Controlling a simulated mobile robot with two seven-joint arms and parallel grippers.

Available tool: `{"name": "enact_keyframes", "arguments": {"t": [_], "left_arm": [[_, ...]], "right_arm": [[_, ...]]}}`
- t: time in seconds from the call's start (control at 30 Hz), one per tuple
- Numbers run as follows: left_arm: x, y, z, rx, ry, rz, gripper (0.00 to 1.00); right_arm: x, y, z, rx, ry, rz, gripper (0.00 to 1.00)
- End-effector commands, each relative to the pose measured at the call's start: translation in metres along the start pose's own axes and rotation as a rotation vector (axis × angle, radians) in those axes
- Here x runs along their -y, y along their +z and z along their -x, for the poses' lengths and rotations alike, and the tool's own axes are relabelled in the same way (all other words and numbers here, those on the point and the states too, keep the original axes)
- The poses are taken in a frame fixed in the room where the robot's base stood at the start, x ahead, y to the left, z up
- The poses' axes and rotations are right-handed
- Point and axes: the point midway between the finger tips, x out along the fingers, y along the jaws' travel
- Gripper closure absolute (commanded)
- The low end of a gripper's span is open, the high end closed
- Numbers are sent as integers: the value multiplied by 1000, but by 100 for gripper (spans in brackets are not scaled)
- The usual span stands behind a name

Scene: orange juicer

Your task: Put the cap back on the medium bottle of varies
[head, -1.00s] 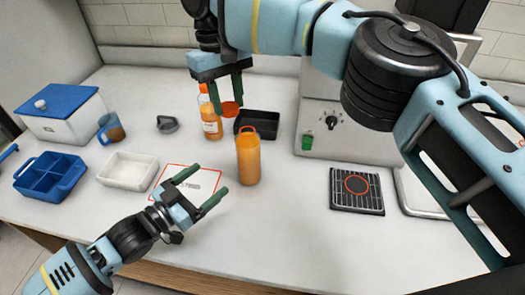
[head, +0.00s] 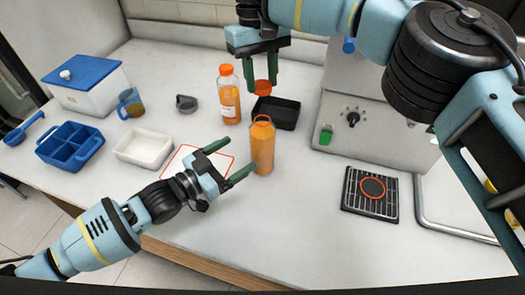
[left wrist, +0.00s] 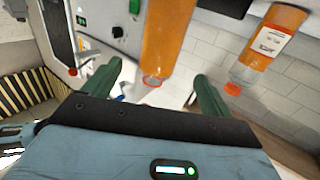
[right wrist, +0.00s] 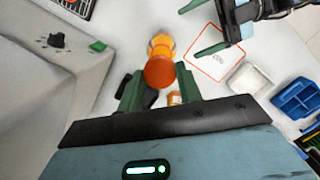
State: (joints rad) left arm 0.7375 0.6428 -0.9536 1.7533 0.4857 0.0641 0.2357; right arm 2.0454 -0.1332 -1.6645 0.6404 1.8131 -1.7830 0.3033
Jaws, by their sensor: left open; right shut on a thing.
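The orange bottle (head: 262,150) stands upright and capless on the counter, with an orange ring at its top. My right gripper (head: 264,80) is shut on an orange cap (head: 263,88), held above the bottle and apart from it. In the right wrist view the cap (right wrist: 160,73) sits between the fingers and partly covers the bottle (right wrist: 162,45). My left gripper (head: 228,163) is open and empty, just left of the bottle at about mid-height. In the left wrist view the bottle (left wrist: 167,40) appears between and beyond the open fingers.
A second bottle with an orange cap (head: 229,100) stands behind left, near a black tray (head: 288,122). The juicer machine (head: 375,130) is at right, with a grille (head: 355,205) before it. A white tray (head: 125,153) and blue divided tray (head: 50,155) are left. The front counter is clear.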

Motion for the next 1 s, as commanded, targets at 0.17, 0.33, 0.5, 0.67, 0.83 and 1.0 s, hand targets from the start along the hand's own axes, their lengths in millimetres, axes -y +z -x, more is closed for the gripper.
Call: {"name": "enact_keyframes", "arguments": {"t": [0.17, 0.33, 0.5, 0.67, 0.83, 1.0], "left_arm": [[-1, -2, -29, -3, 1, 1, 15], [-1, -1, -58, -2, 1, 0, 15], [-1, -1, -84, -1, 1, -2, 15], [-1, 0, -100, 0, 1, -1, 15], [0, 0, -108, 0, 1, -1, 15], [-1, 0, -109, 0, 1, 0, 15]], "right_arm": [[0, 0, 0, 0, 0, 0, 86], [0, 0, 0, 0, 0, 0, 86], [0, 0, 0, 0, 0, 0, 86], [0, 0, 0, 0, 0, 0, 86], [0, 0, 0, 0, 0, 0, 86], [0, 0, 0, 0, 0, 0, 86]]}}
